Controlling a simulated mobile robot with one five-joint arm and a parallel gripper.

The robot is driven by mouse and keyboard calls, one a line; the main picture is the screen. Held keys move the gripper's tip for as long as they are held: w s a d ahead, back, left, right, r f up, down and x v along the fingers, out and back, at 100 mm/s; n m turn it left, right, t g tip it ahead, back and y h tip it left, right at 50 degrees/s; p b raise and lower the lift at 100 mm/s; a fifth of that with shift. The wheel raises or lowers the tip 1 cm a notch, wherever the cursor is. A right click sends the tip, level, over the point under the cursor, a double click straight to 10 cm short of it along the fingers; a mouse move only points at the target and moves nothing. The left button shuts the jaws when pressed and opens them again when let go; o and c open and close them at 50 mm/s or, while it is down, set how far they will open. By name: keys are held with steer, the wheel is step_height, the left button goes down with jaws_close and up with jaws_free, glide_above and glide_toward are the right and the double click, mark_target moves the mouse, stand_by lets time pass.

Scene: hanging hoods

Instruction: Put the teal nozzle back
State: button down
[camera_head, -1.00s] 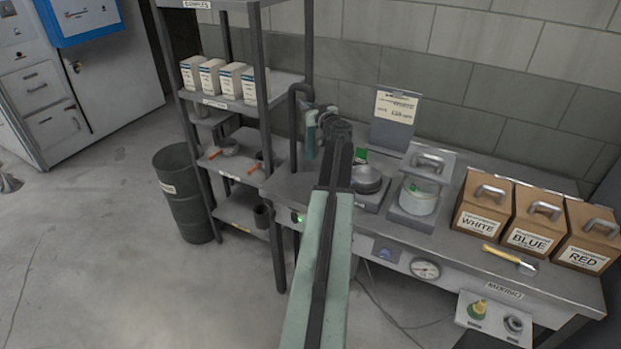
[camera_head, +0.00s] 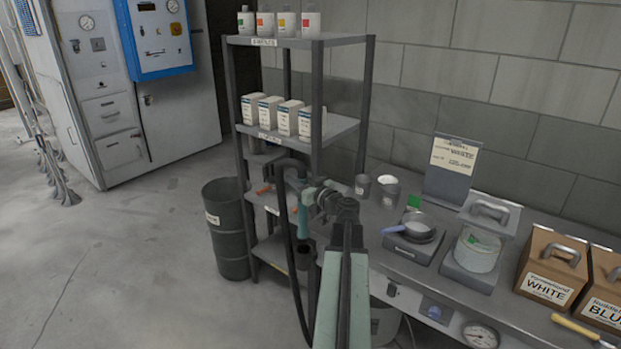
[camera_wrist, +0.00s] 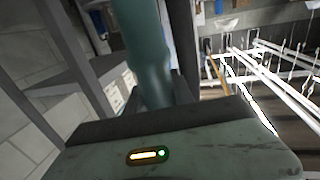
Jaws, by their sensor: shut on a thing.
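The teal nozzle (camera_head: 304,214) hangs roughly upright in front of the shelf rack, with a black hose (camera_head: 285,235) looping over its top and down toward the floor. My gripper (camera_head: 313,197) is shut on it at the end of my outstretched arm. In the wrist view the nozzle is a teal cylinder (camera_wrist: 143,45) standing between the fingers of my gripper (camera_wrist: 150,92). The nozzle's lower tip is hidden in the wrist view. I cannot make out the nozzle's holder.
The grey shelf rack (camera_head: 240,130) stands behind the nozzle, with a dark green drum (camera_head: 228,240) at its left. Floor at left is clear.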

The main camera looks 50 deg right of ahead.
mark_target(306, 221)
steer(key=shift+f+b, duration=2.45)
steer(key=shift+f, duration=0.1)
step_height(306, 221, down, 9)
steer(key=b, duration=0.9)
steer(key=shift+f+b, duration=0.2)
steer(key=shift+b, duration=0.15)
steer(key=c, duration=1)
jaws_free()
steer(key=shift+s, duration=0.15)
steer(key=v, duration=0.7)
steer(key=shift+s+a, duration=0.1)
steer(key=shift+s, duration=0.2)
